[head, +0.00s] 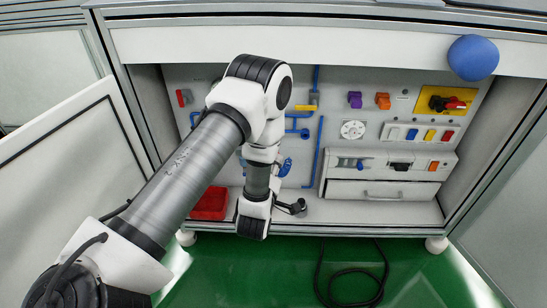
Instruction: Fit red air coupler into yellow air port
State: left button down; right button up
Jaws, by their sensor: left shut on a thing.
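My left gripper (298,207) is low in front of the cabinet, just above its bottom ledge and right of my wrist. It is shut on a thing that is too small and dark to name. I cannot make out a red air coupler in it. A small yellow fitting (314,97) sits by a blue pipe on the back panel, up and right of the gripper. I cannot tell whether it is the yellow air port. A small red part (183,97) is at the panel's left side. My right gripper is not in view.
A red bin (210,203) stands on the ledge left of my wrist. A drawer (385,190) and a switch row (420,134) are at right. Purple (355,99) and orange (383,101) parts are on the panel. A black cable (350,303) lies on the green floor.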

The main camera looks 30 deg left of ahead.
pick_arm(q)
jog(key=shift+w+a, duration=0.35)
jog(key=shift+a+r+x, duration=0.1)
jog(key=shift+a+x, duration=0.05)
jog(key=shift+x, duration=0.85)
jog(key=shift+a+r+x, duration=0.1)
jog(key=shift+a+x, duration=0.05)
jog(key=shift+x, duration=0.85)
jog(key=shift+w+a, duration=0.15)
jog(key=shift+a, duration=0.05)
jog(key=shift+a+x, duration=0.25)
jog(key=shift+x, duration=1.25)
jog(key=c, duration=0.9)
grip_release()
jog(key=shift+r, duration=0.15)
jog(key=shift+d, duration=0.1)
